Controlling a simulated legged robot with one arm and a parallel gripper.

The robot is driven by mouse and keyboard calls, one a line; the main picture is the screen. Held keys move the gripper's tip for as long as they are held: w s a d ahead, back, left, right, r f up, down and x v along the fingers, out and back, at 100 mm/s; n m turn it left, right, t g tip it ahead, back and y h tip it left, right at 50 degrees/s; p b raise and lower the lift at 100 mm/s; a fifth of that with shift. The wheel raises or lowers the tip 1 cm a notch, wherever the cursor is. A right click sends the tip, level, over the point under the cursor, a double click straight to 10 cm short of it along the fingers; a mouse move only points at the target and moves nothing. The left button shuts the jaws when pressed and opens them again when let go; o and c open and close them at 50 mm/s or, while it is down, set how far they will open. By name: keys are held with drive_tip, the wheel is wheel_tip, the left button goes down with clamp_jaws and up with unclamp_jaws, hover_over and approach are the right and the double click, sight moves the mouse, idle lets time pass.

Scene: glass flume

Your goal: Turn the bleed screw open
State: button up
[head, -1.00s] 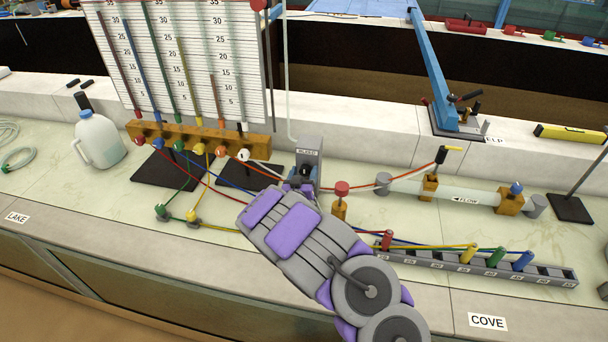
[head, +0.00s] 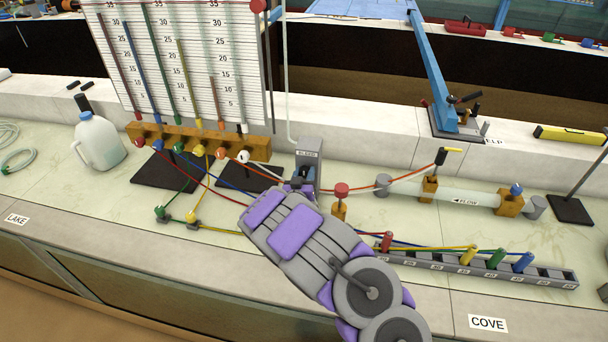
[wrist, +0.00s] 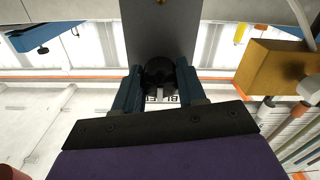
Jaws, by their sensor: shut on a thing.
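The bleed screw is a dark round knob (wrist: 160,73) on the front of a grey upright block (head: 309,160) labelled BLEED. My gripper (wrist: 157,88) has its two blue fingers on either side of the knob and is shut on it. In the head view my gripper (head: 301,181) reaches up to the block from the front, and my purple and grey wrist hides most of the screw. In the wrist view the label is partly covered below the knob.
A manometer board (head: 185,60) with coloured tubes and a brass manifold (head: 225,143) stand left of the block. A red-topped valve (head: 341,190) is close on the right. Thin coloured hoses cross the bench, and a grey numbered rack (head: 440,263) lies front right.

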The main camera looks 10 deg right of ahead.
drive_tip(key=shift+n+p, duration=0.3)
drive_tip(key=shift+n, duration=0.1)
drive_tip(key=n+p, duration=0.1)
drive_tip(key=n, duration=0.2)
drive_tip(key=shift+a+p, duration=0.1)
drive_tip(key=shift+p, duration=0.25)
drive_tip(key=n+p, duration=0.2)
drive_tip(key=n, duration=0.1)
drive_tip(key=shift+n, duration=0.3)
drive_tip(key=n+p, duration=0.1)
drive_tip(key=n, duration=0.1)
drive_tip(key=shift+n, duration=0.4)
drive_tip(key=n+p, duration=0.2)
drive_tip(key=n, duration=0.2)
drive_tip(key=n+p, duration=0.1)
drive_tip(key=n, duration=0.4)
drive_tip(key=shift+f, duration=0.1)
drive_tip(key=n+p, duration=0.1)
drive_tip(key=n, duration=0.3)
drive_tip(key=shift+f+n, duration=0.1)
drive_tip(key=shift+n, duration=0.2)
drive_tip(key=shift+s, duration=0.1)
